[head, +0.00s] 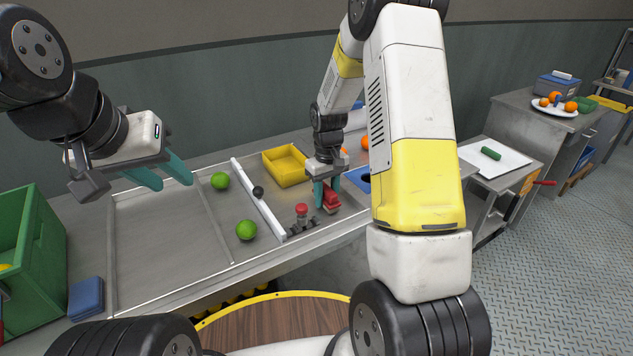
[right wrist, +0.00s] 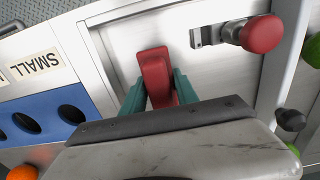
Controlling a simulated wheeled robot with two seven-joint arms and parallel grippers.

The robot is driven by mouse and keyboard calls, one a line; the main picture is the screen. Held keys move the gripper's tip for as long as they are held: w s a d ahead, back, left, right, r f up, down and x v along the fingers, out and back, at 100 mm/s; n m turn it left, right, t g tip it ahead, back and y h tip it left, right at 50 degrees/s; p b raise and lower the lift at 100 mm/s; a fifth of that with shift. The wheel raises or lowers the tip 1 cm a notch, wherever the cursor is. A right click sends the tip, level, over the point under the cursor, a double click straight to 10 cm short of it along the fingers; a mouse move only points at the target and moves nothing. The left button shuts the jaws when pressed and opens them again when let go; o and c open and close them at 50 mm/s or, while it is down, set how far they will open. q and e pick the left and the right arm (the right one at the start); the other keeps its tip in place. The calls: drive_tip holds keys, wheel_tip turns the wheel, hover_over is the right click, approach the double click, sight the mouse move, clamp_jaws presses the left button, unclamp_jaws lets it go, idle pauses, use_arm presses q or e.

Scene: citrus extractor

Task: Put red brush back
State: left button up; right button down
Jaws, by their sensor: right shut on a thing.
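The red brush (head: 331,199) is at the right part of the steel work surface, next to a red-knobbed fixture. It also shows in the right wrist view (right wrist: 155,72), between the teal fingers. My right gripper (head: 326,190) reaches down over it and is shut on it. Whether the brush touches the surface cannot be told. My left gripper (head: 166,174) is at the left, above the work surface, with its teal fingers apart and nothing between them.
A red knob (head: 301,209) stands on a bracket near the front edge. Two green limes (head: 247,230) and a white bar with a black knob (head: 258,192) lie left of it. A yellow tray (head: 285,166) stands behind. A green crate (head: 33,255) and blue block (head: 86,298) are far left.

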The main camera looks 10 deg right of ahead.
drive_tip(key=shift+f, duration=0.25)
drive_tip(key=c, duration=0.9)
unclamp_jaws()
drive_tip(key=shift+c, duration=0.2)
